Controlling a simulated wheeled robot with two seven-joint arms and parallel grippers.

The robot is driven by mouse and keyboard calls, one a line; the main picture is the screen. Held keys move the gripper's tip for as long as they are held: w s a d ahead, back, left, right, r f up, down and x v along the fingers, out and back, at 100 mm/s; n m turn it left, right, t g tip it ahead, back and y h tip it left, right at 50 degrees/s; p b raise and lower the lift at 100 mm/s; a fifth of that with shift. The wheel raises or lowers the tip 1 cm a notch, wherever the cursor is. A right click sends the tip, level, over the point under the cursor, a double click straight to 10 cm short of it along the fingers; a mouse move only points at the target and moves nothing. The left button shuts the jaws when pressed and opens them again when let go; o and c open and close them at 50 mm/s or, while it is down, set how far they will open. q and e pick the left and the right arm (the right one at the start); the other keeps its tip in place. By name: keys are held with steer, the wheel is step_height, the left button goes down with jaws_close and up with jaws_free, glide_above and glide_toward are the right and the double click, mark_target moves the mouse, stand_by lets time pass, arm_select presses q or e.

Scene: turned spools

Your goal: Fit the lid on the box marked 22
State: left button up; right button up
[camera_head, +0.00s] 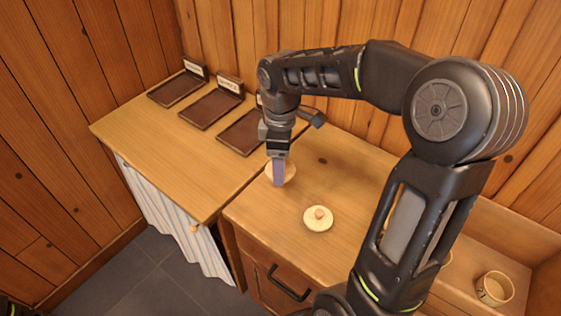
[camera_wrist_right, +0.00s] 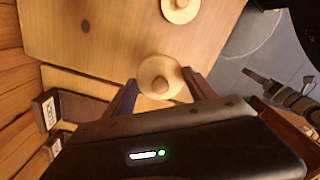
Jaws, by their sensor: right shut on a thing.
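My right gripper (camera_head: 279,182) points down and is shut on a pale round lid (camera_head: 291,172) with a knob. In the right wrist view the held lid (camera_wrist_right: 150,71) sits between the two fingers. I cannot tell whether it touches the cabinet top. A second pale lid (camera_head: 318,222) with a pinkish knob lies on the cabinet top, nearer to me. An open round box (camera_head: 496,291) stands at the lower right. Another round shape (camera_head: 446,260) is mostly hidden behind my right arm. No number 22 is readable. What looks like my left gripper (camera_wrist_right: 257,78) shows in the right wrist view; its jaws are unclear.
Several dark trays (camera_head: 181,90) with label blocks stand along the back of the left table (camera_head: 150,139). The cabinet top (camera_head: 255,213) around the lids is mostly clear. A wooden wall (camera_head: 230,40) closes the back. My right arm hides part of the right side.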

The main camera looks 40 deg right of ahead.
steer(key=w+a+f+m, duration=0.3)
steer(key=w+a+m, duration=0.6)
steer(key=a, duration=0.3)
steer(key=shift+w+a+f+m, duration=0.2)
steer(key=shift+w+f+m, duration=0.2)
steer(key=shift+w, duration=0.3)
